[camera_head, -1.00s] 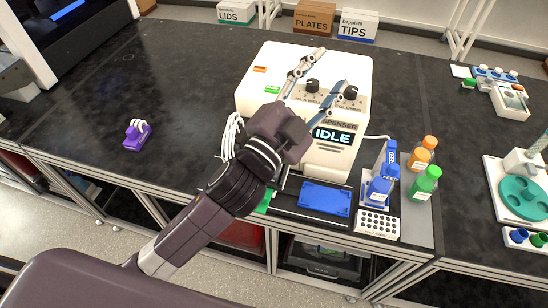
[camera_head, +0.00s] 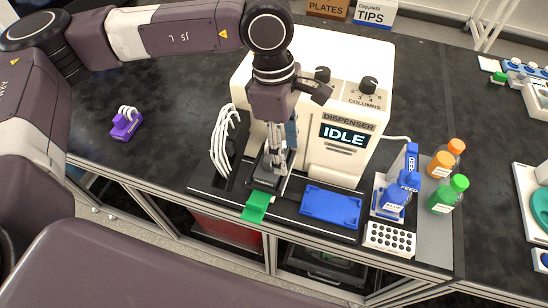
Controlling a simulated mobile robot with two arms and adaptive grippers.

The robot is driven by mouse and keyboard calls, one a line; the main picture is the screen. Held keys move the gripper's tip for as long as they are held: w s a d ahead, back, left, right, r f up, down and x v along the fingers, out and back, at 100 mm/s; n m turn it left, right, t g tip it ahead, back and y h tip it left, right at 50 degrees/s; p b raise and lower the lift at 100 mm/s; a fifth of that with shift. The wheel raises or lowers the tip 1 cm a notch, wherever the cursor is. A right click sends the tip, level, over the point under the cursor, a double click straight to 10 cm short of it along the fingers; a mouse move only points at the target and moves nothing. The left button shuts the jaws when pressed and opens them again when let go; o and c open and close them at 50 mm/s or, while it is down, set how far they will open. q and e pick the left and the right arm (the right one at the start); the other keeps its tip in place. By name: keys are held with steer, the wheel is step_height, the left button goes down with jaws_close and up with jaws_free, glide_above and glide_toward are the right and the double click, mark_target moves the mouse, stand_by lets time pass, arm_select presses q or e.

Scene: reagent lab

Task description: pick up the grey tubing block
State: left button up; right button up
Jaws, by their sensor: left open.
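My left gripper (camera_head: 276,160) points down at the left front of the white dispenser (camera_head: 310,110), fingers open. A dark grey block (camera_head: 263,177), apparently the grey tubing block, sits low on the dispenser's front, at the fingertips and behind the green piece. The gripper partly hides it, and I cannot tell whether the fingers touch it. White tubes (camera_head: 219,140) arch beside it on the left. A purple block (camera_head: 126,122) with white tubes lies apart on the black bench at left. My right gripper is not in view.
A green piece (camera_head: 256,206) juts out at the front edge, with a blue plate (camera_head: 331,206) to its right. The bench left of the dispenser is mostly clear.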

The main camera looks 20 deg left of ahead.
mark_target(269, 155)
arm_select(q)
steer(key=shift+t+y, duration=0.3)
steer(key=shift+y, duration=0.4)
steer(key=a, duration=0.1)
steer(key=w+a, duration=0.1)
steer(key=a, duration=0.1)
steer(key=w+a, duration=0.1)
steer(key=shift+w+a+r, duration=0.1)
steer(key=shift+a+r, duration=0.15)
steer(key=shift+a+f, duration=0.2)
steer(key=shift+f, duration=0.1)
steer(key=shift+d+f+p, duration=0.15)
steer(key=shift+f+p, duration=0.45)
steer(key=shift+f, duration=0.25)
steer(key=f+p, duration=0.2)
steer(key=f, duration=0.2)
steer(key=shift+d+f, duration=0.2)
steer(key=shift+f+p, duration=0.3)
steer(key=shift+f, duration=0.1)
steer(key=shift+c, duration=0.2)
jaws_close()
steer(key=shift+r, duration=0.1)
